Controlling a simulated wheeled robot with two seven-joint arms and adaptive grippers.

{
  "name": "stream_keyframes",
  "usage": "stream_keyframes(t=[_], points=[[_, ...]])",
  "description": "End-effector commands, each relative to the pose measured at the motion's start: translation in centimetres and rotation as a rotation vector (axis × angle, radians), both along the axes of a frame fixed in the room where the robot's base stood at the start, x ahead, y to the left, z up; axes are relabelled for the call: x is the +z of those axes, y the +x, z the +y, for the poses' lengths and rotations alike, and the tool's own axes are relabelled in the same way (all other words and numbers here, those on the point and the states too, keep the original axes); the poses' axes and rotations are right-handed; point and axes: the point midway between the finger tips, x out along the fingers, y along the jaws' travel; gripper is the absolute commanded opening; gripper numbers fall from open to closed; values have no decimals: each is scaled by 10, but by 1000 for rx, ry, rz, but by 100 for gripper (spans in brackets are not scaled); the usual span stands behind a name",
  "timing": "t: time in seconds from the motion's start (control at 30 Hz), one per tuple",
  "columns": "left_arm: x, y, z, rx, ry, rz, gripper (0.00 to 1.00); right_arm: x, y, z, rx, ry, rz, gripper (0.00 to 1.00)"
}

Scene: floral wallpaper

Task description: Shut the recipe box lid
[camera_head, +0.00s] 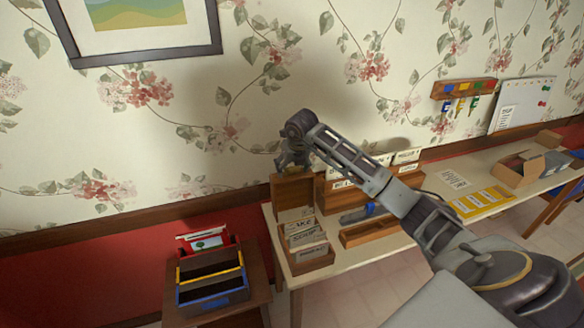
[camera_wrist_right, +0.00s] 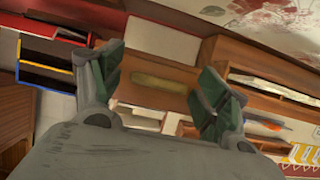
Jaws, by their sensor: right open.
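The wooden recipe box (camera_head: 306,262) stands at the left end of the table, with several upright cards inside behind tabs. Its lid (camera_head: 292,197) is open and stands upright at the back of the box. My right gripper (camera_head: 292,166) is just above the lid's top edge, partly hiding the wall behind. In the right wrist view my right gripper (camera_wrist_right: 155,88) is open, its two fingers apart, with brown wood and a yellowish strip between them. I cannot tell whether a finger touches the lid. My left gripper is not in view.
A tiered rack of red, yellow and blue trays (camera_head: 212,270) stands on a lower brown stand at left. Wooden file holders (camera_head: 332,194) and an open tray (camera_head: 372,230) stand right of the box, under my right arm. The floral wall is close behind.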

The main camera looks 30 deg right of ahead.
Motion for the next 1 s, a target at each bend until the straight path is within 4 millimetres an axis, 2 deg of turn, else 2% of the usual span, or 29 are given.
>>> stream_keyframes(t=[0.07, 0.57, 1.0], points=[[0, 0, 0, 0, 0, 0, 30, 0, 0, 0, 0, 0, 0, 75], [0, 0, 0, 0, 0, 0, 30, -2, -1, 0, 1, 0, 4, 11], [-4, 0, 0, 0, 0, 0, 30, -4, -2, -2, 0, -2, 1, 10]])
